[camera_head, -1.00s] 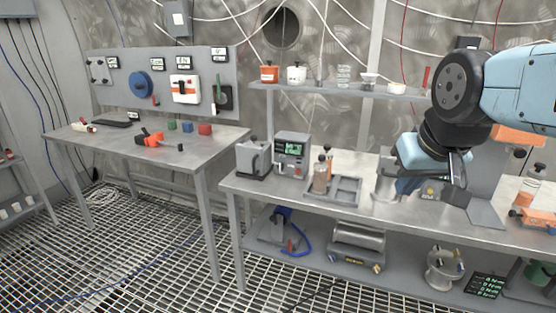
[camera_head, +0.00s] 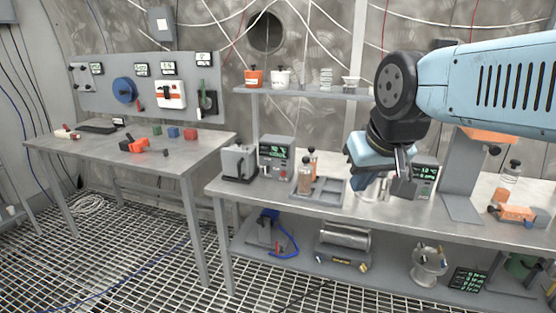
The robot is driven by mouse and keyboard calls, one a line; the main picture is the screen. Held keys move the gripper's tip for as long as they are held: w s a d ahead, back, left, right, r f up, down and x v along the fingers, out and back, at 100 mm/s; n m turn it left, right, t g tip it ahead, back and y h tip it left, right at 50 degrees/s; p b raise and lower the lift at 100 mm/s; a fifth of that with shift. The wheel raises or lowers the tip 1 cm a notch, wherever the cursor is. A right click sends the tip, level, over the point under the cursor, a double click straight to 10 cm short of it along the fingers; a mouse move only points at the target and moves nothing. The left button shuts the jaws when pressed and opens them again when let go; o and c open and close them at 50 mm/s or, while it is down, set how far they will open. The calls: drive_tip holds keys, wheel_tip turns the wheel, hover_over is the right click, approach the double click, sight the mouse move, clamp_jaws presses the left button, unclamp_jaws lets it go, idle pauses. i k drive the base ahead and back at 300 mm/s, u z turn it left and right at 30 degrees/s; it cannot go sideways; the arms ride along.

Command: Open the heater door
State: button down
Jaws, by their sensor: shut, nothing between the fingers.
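My gripper (camera_head: 384,184) hangs over the bench on the right, at the end of my blue and black arm. It is shut and empty, with the fingers pointing down. It partly hides a metal cylinder (camera_head: 371,194) on the bench; I cannot tell whether they touch. No heater is clearly marked. A grey unit with a green display (camera_head: 277,157) and a grey metal box with a dark handle (camera_head: 239,163) stand left of the gripper. Another unit with a green display (camera_head: 425,174) stands just right of it, partly hidden. I cannot make out an open door on any.
A grey tray (camera_head: 331,192) and brown-topped bottles (camera_head: 305,178) stand left of the gripper. A grey stand (camera_head: 462,175) and an orange tool (camera_head: 516,213) are to the right. A shelf (camera_head: 300,91) with pots runs behind. Another table (camera_head: 195,149) stands left.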

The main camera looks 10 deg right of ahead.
sight(235, 162)
drive_tip(key=z, duration=0.05)
drive_tip(key=i, duration=0.95)
drive_tip(key=u, duration=0.1)
